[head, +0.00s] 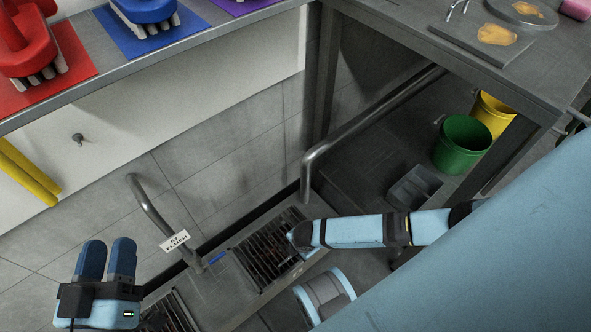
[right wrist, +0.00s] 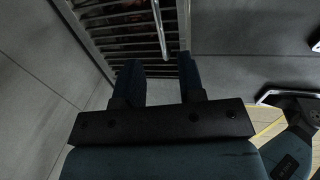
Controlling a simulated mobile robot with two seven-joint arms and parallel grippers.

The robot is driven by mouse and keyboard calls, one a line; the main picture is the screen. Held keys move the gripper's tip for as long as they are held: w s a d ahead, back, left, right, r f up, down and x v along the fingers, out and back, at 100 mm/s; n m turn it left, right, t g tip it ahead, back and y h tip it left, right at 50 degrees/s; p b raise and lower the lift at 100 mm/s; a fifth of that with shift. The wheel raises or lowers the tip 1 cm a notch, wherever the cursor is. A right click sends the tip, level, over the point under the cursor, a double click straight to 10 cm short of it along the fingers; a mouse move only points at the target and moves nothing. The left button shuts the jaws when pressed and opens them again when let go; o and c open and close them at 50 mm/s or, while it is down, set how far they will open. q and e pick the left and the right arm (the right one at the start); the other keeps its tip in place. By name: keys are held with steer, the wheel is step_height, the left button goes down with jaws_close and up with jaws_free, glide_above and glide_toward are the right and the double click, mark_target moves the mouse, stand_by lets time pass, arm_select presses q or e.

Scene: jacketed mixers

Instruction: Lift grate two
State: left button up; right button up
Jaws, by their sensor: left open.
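Two dark slatted grates lie in the floor channel in the head view: one (head: 262,252) beside my right arm, another (head: 167,314) at the bottom edge, partly cut off. I cannot read which is grate two. The right wrist view shows one slatted grate (right wrist: 115,32) just beyond my right gripper (right wrist: 160,72). Its fingers are apart, with a thin pale bar (right wrist: 158,25) lying over the slats and ending near the gap between them. The bar is not visibly clamped.
A bent grey pipe (head: 150,212) with a white tag (head: 174,240) stands by the channel. A long rail (head: 360,120) slopes up to the right. Green (head: 462,145) and yellow (head: 494,113) buckets and a grey tray (head: 414,188) sit under the bench at right.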

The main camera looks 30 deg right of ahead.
steer(key=b, duration=0.4)
glide_above(296, 258)
steer(key=f, duration=0.4)
steer(key=shift+s+f, duration=0.2)
steer(key=shift+s, duration=0.2)
steer(key=f+b, duration=0.2)
steer(key=b, duration=0.1)
steer(key=shift+w+f, duration=0.3)
steer(key=shift+f, duration=0.1)
steer(key=shift+w+f+b, duration=0.1)
steer(key=shift+f+b, duration=0.35)
steer(key=shift+b, duration=0.1)
arm_select(q)
step_height(296, 258, down, 7)
steer(key=w+m+g, duration=0.1)
steer(key=w+m, duration=0.1)
steer(key=m, duration=0.1)
steer(key=shift+w+a+g, duration=0.15)
steer(key=shift+a+g, duration=0.2)
steer(key=shift+g, duration=0.05)
steer(key=shift+f, duration=0.1)
arm_select(e)
jaws_close()
